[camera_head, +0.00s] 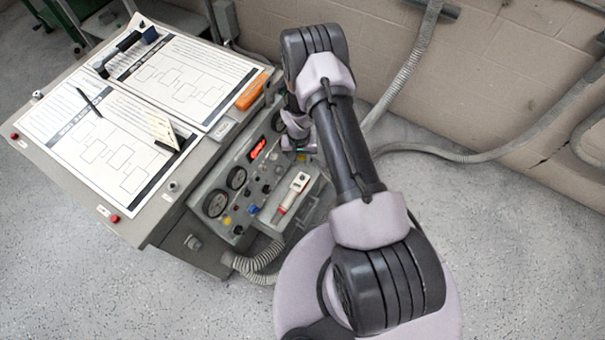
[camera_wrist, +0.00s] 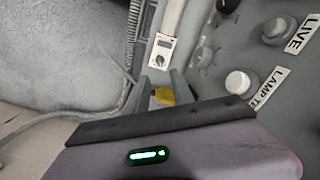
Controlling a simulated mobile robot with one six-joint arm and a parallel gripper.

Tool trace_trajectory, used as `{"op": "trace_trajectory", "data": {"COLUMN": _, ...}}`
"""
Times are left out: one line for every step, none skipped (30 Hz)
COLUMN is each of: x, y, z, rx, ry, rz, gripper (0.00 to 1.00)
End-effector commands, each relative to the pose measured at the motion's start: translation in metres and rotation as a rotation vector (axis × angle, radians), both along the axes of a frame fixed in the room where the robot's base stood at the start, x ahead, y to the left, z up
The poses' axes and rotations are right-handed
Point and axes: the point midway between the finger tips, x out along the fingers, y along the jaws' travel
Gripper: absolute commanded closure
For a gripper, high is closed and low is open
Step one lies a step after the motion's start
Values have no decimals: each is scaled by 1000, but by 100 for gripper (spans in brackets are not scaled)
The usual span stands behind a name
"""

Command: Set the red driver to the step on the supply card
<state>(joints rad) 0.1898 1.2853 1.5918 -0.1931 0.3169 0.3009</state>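The driver (camera_head: 291,194), with a pale body, a dark spot and a red band, lies in a grey recess at the panel's near right. A small white piece with a dark round dial (camera_wrist: 160,52) shows beyond my fingertips in the wrist view; I cannot tell if it is part of the driver. My gripper (camera_wrist: 160,82) is over the right side of the panel, its fingers apart. Something yellow (camera_wrist: 164,96) shows between the fingers; contact is unclear. A small cream card (camera_head: 160,128) stands on the diagram sheet; its writing is unreadable.
The panel has gauges (camera_head: 216,203), a red display (camera_head: 258,147) and knobs. In the wrist view, knobs sit by the LIVE label (camera_wrist: 303,34) and the LAMP label (camera_wrist: 267,89). An orange block (camera_head: 252,91) lies by the sheets. A ribbed hose (camera_head: 258,262) hangs in front.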

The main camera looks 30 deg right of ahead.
Motion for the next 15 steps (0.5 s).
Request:
{"op": "trace_trajectory", "data": {"x": -1, "y": 0, "z": -16, "rx": 0, "ry": 1, "rz": 0, "gripper": 71}}
{"op": "trace_trajectory", "data": {"x": -1, "y": 0, "z": -23, "rx": 0, "ry": 1, "rz": 0, "gripper": 71}}
{"op": "trace_trajectory", "data": {"x": -1, "y": -1, "z": -32, "rx": 1, "ry": 2, "rz": 0, "gripper": 71}}
{"op": "trace_trajectory", "data": {"x": -1, "y": -1, "z": -39, "rx": 0, "ry": 1, "rz": 0, "gripper": 71}}
{"op": "trace_trajectory", "data": {"x": -1, "y": -1, "z": -45, "rx": 1, "ry": 2, "rz": 0, "gripper": 71}}
{"op": "trace_trajectory", "data": {"x": -2, "y": -1, "z": -54, "rx": 1, "ry": 2, "rz": -1, "gripper": 71}}
{"op": "trace_trajectory", "data": {"x": -2, "y": -1, "z": -60, "rx": 1, "ry": 2, "rz": -1, "gripper": 71}}
{"op": "trace_trajectory", "data": {"x": -2, "y": -2, "z": -66, "rx": 1, "ry": 2, "rz": -1, "gripper": 71}}
{"op": "trace_trajectory", "data": {"x": -2, "y": -2, "z": -74, "rx": 1, "ry": 2, "rz": -1, "gripper": 71}}
{"op": "trace_trajectory", "data": {"x": -2, "y": -2, "z": -79, "rx": 1, "ry": 2, "rz": -1, "gripper": 71}}
{"op": "trace_trajectory", "data": {"x": -2, "y": -2, "z": -84, "rx": 0, "ry": 1, "rz": -1, "gripper": 71}}
{"op": "trace_trajectory", "data": {"x": -2, "y": -2, "z": -89, "rx": 0, "ry": 1, "rz": -1, "gripper": 71}}
{"op": "trace_trajectory", "data": {"x": -2, "y": -2, "z": -93, "rx": 0, "ry": 1, "rz": -1, "gripper": 71}}
{"op": "trace_trajectory", "data": {"x": -2, "y": -2, "z": -96, "rx": 0, "ry": 1, "rz": -1, "gripper": 71}}
{"op": "trace_trajectory", "data": {"x": -2, "y": -3, "z": -99, "rx": 0, "ry": 1, "rz": -1, "gripper": 71}}
